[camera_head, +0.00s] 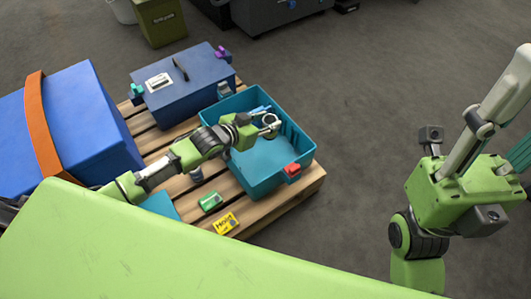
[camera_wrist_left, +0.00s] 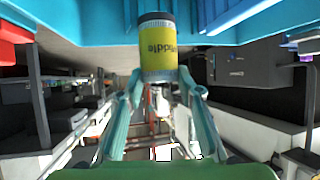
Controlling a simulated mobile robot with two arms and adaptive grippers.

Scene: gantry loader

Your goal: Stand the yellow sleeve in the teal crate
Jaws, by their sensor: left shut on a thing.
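The yellow sleeve (camera_wrist_left: 158,48), with a dark end, grey bands and printed lettering, is between my left fingertips in the left wrist view. My left gripper (camera_wrist_left: 157,82) is shut on it. In the head view my left gripper (camera_head: 269,124) reaches over the teal crate (camera_head: 262,184), near its back part. The sleeve cannot be made out clearly there. The crate's wall also shows in the wrist view (camera_wrist_left: 90,30), beyond the sleeve. I cannot tell whether the sleeve touches the crate. My right arm is at the right of the head view; its gripper does not show.
Inside the crate, a light blue object (camera_head: 259,109) lies by the back wall. The crate stands on a wooden pallet (camera_head: 286,200) with a blue box (camera_head: 182,88), a green item (camera_head: 210,202) and a yellow card (camera_head: 225,223).

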